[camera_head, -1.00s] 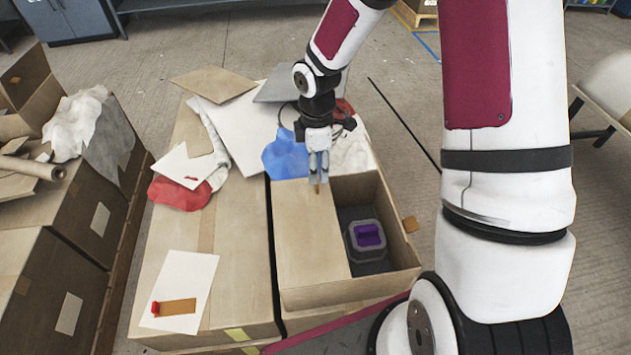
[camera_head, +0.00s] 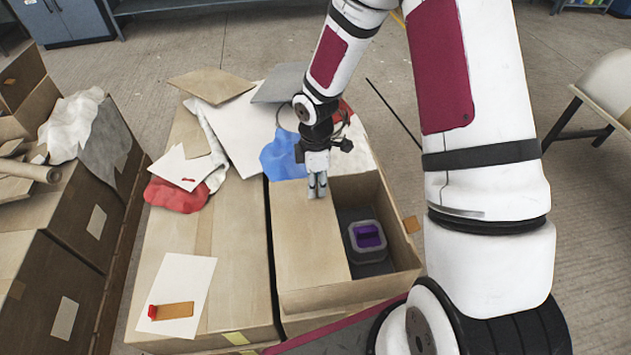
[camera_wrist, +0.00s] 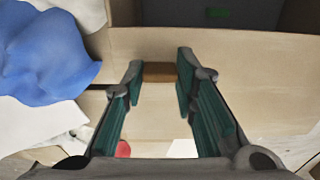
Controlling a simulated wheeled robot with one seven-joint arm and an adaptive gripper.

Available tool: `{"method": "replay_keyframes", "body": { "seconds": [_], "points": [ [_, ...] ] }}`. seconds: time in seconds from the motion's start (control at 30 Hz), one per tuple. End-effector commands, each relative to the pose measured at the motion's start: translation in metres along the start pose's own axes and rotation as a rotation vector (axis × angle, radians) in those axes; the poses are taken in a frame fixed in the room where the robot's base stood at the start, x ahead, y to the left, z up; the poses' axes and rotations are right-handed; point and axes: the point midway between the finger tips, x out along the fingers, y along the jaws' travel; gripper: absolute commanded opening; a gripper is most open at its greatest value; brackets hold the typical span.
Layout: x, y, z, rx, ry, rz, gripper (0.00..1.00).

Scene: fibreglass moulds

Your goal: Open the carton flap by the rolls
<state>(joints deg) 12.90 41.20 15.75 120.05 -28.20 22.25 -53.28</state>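The carton (camera_head: 330,293) stands at the middle of the head view. Its left flap (camera_head: 306,238) lies flat over the left half; its right half is open. My gripper (camera_head: 317,195) points down at the far end of this flap. In the wrist view, the teal fingers (camera_wrist: 160,72) stand apart with a brown tab (camera_wrist: 160,73) between their tips. The tab's ends lie close to both fingers; I cannot tell whether they touch. In the head view the fingers hide the tab.
In the carton's open half sits a grey mould with a purple centre (camera_head: 369,236). Blue cloth (camera_head: 284,155) lies behind the carton. A cardboard roll (camera_head: 35,172) lies on boxes at the far left.

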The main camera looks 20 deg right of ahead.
Motion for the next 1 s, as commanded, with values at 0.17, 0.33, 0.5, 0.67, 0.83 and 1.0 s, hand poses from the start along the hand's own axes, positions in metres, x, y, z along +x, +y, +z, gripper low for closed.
{"method": "replay_keyframes", "body": {
  "seconds": [0.17,0.33,0.5,0.67,0.83,1.0],
  "points": [
    [0.0,0.0,0.0,0.0,0.0,0.0,0.0],
    [-0.002,0.0,-0.001,-0.003,-0.016,0.002,0.0],
    [-0.008,0.001,-0.005,-0.005,-0.069,0.003,0.0],
    [-0.019,0.001,-0.011,-0.008,-0.16,0.005,0.0],
    [-0.033,0.001,-0.019,-0.008,-0.288,0.006,0.0],
    [-0.047,0.001,-0.03,-0.007,-0.437,0.006,0.0]
  ]
}}
